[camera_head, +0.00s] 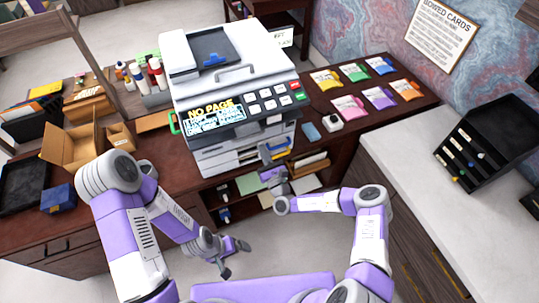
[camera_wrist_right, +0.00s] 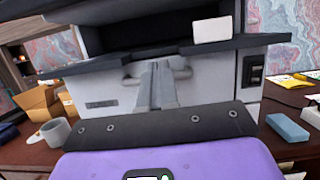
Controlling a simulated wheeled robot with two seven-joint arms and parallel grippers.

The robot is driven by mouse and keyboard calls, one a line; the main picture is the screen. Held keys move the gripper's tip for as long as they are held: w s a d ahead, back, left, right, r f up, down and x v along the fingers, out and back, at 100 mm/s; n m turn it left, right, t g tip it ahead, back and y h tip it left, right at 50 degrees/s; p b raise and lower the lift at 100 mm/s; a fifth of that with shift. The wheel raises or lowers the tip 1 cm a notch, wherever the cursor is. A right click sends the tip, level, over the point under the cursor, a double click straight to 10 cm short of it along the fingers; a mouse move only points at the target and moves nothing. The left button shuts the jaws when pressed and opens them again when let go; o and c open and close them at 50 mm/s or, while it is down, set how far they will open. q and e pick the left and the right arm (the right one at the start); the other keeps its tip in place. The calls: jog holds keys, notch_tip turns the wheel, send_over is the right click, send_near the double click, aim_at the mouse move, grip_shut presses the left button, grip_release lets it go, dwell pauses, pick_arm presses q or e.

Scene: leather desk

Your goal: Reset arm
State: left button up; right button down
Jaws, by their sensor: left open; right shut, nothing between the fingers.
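My left gripper (camera_head: 236,259) is open and empty, low over the floor in front of the desk. My right gripper (camera_head: 268,157) is up in front of the lower right front of the white printer (camera_head: 236,75). In the right wrist view its fingers (camera_wrist_right: 157,84) are together with nothing between them, in front of the printer's grey front (camera_wrist_right: 112,93). I cannot tell whether they touch it. The printer's panel reads "NO PAGE".
The dark red desk (camera_head: 163,154) holds an open cardboard box (camera_head: 75,148), a blue box (camera_head: 57,198), a blue block (camera_head: 311,131) and colored packets (camera_head: 349,107). A pale counter (camera_head: 420,170) with a black card rack (camera_head: 487,141) stands right. Open floor lies in front.

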jog(key=s+r, duration=0.1)
jog(key=s+d+r, duration=0.1)
jog(key=s, duration=0.1)
jog(key=s+r, duration=0.1)
jog(key=shift+s+d+r, duration=0.15)
jog(key=shift+s+d, duration=0.05)
jog(key=shift+d, duration=0.05)
